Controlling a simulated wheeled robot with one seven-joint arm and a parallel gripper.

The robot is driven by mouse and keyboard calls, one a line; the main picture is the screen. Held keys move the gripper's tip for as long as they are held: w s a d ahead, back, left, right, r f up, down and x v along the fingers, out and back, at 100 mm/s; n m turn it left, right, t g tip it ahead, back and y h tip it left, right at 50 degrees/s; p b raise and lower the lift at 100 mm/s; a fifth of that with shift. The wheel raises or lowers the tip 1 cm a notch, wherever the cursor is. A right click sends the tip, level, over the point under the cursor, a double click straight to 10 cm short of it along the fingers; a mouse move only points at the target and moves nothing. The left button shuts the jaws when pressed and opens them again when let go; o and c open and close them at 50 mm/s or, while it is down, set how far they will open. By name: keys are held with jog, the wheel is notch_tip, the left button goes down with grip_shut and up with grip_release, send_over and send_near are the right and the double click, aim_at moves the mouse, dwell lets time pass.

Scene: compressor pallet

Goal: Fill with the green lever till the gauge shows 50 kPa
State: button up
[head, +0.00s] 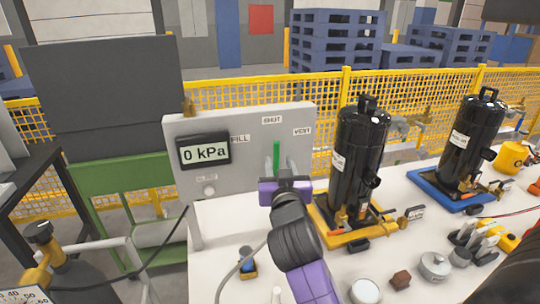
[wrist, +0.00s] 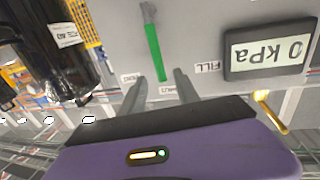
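The green lever (head: 277,156) is on the grey panel (head: 225,125), its green end pointing up toward the SHUT label. FILL is to its left and VENT to its right. The gauge (head: 204,150) reads 0 kPa. In the wrist view, which is upside down, the green lever (wrist: 154,52) and the gauge (wrist: 268,50) also show. My gripper (head: 276,168) is in front of the panel at the lever. In the wrist view its two fingers (wrist: 158,88) are apart, with the lever's green end between them in the picture. I cannot tell whether either finger touches the lever.
A black compressor (head: 358,155) on a yellow tray stands close to the right of my gripper. A second black compressor (head: 470,140) on a blue tray is farther right. Small parts, including a grey lidded pot (head: 434,266), lie on the white table's front. Yellow mesh fencing (head: 240,95) runs behind.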

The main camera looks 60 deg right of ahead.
aim_at(277, 152)
jog(key=p+x, duration=0.1)
jog(key=x, duration=0.6)
jog(key=shift+d, duration=0.15)
grip_shut()
dwell(1.2)
